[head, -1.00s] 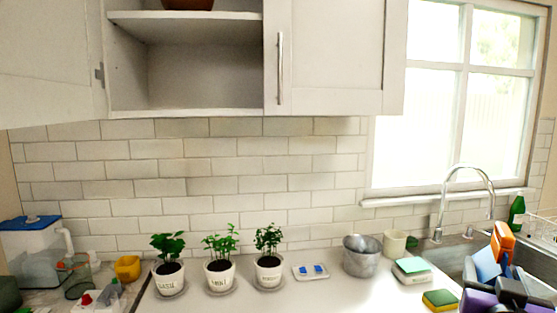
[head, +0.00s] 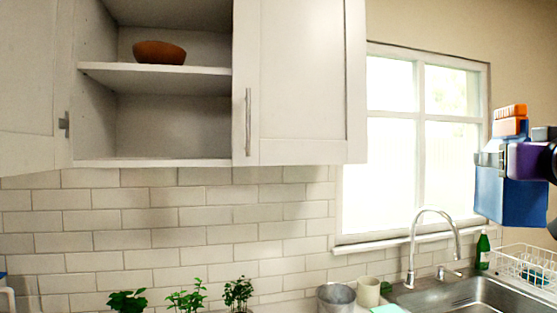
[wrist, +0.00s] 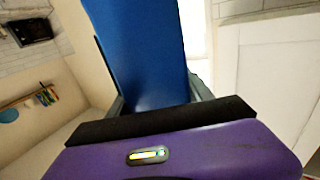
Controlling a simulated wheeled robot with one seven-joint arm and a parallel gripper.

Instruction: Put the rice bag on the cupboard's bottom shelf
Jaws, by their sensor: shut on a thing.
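The rice bag (head: 511,197) is blue with an orange top and hangs upright at the right of the head view, in front of the wall beside the window. My gripper (head: 492,160) is shut on it near its upper part. In the wrist view the blue bag (wrist: 140,50) rises between the fingers. The cupboard (head: 75,80) is at the upper left with its left door swung open. Its bottom shelf (head: 150,162) is empty where I see it. The bag is well to the right of the cupboard opening.
A brown bowl (head: 158,52) sits on the shelf above. The cupboard's right door (head: 300,85) is closed. Below are potted plants (head: 185,300), a metal bucket (head: 336,298), a tall faucet (head: 432,225), a green bottle (head: 483,250) and a dish rack (head: 525,262).

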